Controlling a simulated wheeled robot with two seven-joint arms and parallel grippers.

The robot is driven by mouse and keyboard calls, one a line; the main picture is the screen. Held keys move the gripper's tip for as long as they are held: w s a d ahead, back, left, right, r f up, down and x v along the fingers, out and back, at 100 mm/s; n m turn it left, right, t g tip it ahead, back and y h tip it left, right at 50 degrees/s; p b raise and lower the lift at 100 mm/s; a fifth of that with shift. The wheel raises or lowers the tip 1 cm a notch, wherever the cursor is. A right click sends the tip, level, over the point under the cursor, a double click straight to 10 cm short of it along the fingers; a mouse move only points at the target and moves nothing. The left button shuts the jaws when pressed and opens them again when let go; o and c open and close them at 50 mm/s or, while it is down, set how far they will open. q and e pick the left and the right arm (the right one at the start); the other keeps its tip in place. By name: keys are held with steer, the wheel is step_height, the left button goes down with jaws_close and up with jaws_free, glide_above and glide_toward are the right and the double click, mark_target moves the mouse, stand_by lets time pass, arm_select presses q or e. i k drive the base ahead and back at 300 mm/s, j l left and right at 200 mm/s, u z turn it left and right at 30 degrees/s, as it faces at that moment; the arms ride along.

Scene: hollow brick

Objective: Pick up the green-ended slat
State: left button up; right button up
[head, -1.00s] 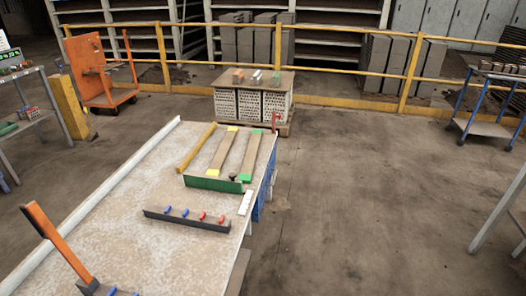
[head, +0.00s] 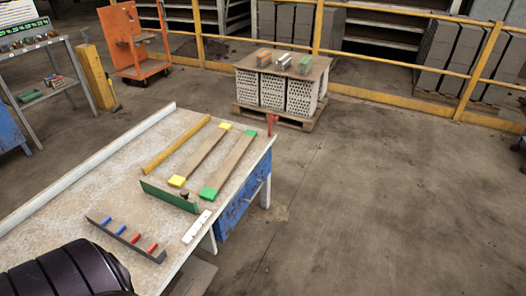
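The green-ended slat (head: 229,166) lies on the workbench (head: 120,165), a wooden strip with a green block at each end. It is the right one of two slats lying side by side. The yellow-ended slat (head: 201,157) lies just to its left, apart from it. A green bar (head: 170,196) with a small dark knob stands across their near ends. A dark arm part of mine fills the lower left corner, well short of the slats. Neither gripper's fingers show.
A yellow bar (head: 176,147) lies left of the slats. A dark rail with blue and red pegs (head: 126,238) and a white strip (head: 197,227) lie nearer. A red clamp (head: 271,123) sits at the far right corner. Beyond stands a pallet of hollow bricks (head: 286,90). Floor on the right is clear.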

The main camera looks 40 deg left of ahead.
mark_target(209, 192)
steer(key=i+u, duration=0.25)
steer(key=i, duration=0.2)
steer(key=i+u, duration=0.3)
steer(key=i+l+u, duration=0.25)
steer(key=i, duration=0.25)
steer(key=i+l+u, duration=0.3)
steer(key=i+j, duration=0.05)
steer(key=i, duration=0.05)
